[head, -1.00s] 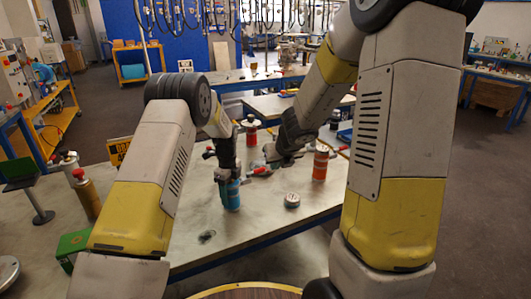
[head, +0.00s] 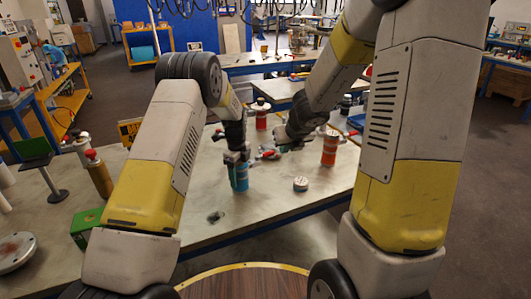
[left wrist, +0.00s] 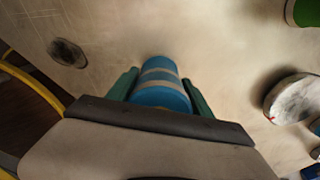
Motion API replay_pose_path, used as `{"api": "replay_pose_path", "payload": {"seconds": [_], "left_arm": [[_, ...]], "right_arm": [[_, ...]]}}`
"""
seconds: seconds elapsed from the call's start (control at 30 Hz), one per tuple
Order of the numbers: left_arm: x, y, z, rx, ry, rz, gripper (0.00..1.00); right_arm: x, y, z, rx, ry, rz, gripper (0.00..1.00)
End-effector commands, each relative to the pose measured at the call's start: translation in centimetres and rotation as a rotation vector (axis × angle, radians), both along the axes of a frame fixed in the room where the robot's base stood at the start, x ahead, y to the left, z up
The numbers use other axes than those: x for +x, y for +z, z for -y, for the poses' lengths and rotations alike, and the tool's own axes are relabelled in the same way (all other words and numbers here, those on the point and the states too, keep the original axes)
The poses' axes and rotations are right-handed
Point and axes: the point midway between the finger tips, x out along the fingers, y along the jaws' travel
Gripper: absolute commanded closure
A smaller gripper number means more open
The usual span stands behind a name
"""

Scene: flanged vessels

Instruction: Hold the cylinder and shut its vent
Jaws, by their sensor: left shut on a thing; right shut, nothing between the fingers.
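The blue cylinder (head: 239,179) stands upright on the bench. It also shows as a blue body with pale bands in the left wrist view (left wrist: 161,88). My left gripper (head: 236,158) is shut on its upper part from above, with a green finger on each side in the wrist view. A red handle (head: 268,154) shows just right of the cylinder's top; I cannot tell whether it belongs to its vent. The vent itself is hidden or too small to make out. My right gripper (head: 284,143) is shut and empty, close to that handle, up and right of the cylinder.
An orange cylinder (head: 329,150) stands to the right and a red one (head: 261,116) behind. A round pale lid (head: 300,184) lies in front. A brown cylinder (head: 99,176) and green box (head: 86,228) are at the left. The front middle of the bench is clear.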

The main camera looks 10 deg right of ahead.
Motion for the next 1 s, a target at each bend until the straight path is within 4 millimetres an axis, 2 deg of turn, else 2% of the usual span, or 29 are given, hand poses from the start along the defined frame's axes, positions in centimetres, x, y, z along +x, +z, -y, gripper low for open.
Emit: {"api": "replay_pose_path", "payload": {"seconds": [0.4, 0.43, 0.53, 0.87, 1.0], "left_arm": [[0.1, 0.0, 0.0, 0.0, 0.001, 0.003, 1.0], [0.1, 0.0, -0.1, 0.0, 0.001, 0.003, 0.35], [0.1, 0.0, 0.0, 0.0, 0.0, 0.001, 0.15], [0.0, 0.2, 0.0, 0.0, 0.0, 0.001, 0.15], [0.1, 1.5, 0.0, -0.002, 0.0, 0.002, 0.15]], "right_arm": [[0.0, 0.0, 0.0, 0.0, 0.0, 0.0, 1.0], [0.0, 0.0, 0.0, 0.0, 0.0, 0.0, 1.0], [0.0, 0.0, 0.0, 0.0, 0.0, 0.0, 1.0], [0.0, 0.0, 0.0, 0.0, 0.0, 0.0, 1.0], [0.0, 0.0, 0.0, 0.0, 0.0, 0.0, 1.0]]}}
